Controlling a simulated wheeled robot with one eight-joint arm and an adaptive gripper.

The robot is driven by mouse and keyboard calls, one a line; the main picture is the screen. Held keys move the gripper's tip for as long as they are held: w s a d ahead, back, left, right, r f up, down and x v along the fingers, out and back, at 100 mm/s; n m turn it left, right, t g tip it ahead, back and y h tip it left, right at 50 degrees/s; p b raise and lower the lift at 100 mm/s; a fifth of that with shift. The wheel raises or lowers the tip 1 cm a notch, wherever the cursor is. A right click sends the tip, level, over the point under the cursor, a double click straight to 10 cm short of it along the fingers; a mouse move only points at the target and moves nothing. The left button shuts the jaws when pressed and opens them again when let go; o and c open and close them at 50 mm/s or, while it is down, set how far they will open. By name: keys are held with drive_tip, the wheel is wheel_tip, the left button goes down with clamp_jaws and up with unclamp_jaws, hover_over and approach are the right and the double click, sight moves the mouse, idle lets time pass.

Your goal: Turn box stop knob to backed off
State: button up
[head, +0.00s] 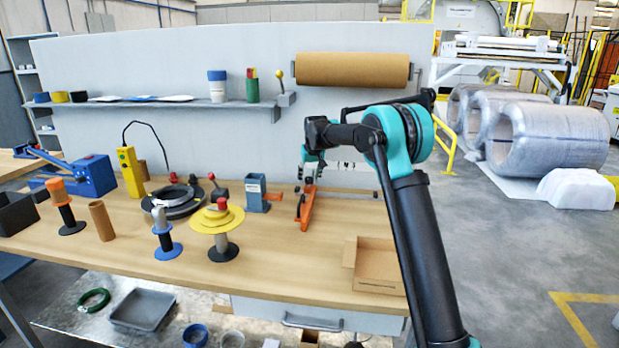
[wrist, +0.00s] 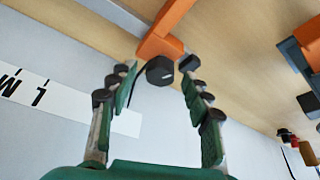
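The box stop knob (wrist: 160,71) is a small dark round knob with a short white mark on its face, at the end of an orange bracket (wrist: 165,35) in the wrist view. The orange bracket (head: 306,206) also shows in the head view, standing at the back of the bench. My gripper (wrist: 156,73) is open, with its green, black-padded fingers on either side of the knob. A gap shows between the knob and each finger. In the head view my gripper (head: 312,172) hangs over the bracket, and the knob cannot be made out there.
A white label strip (wrist: 60,100) with dark marks lies on the grey back panel behind the fingers. An open cardboard box (head: 378,270) sits at the right front of the bench (head: 300,262). A blue-grey holder (head: 256,192) and a yellow spool stand (head: 217,215) stand to the left.

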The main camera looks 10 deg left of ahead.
drive_tip(key=v, duration=1.2)
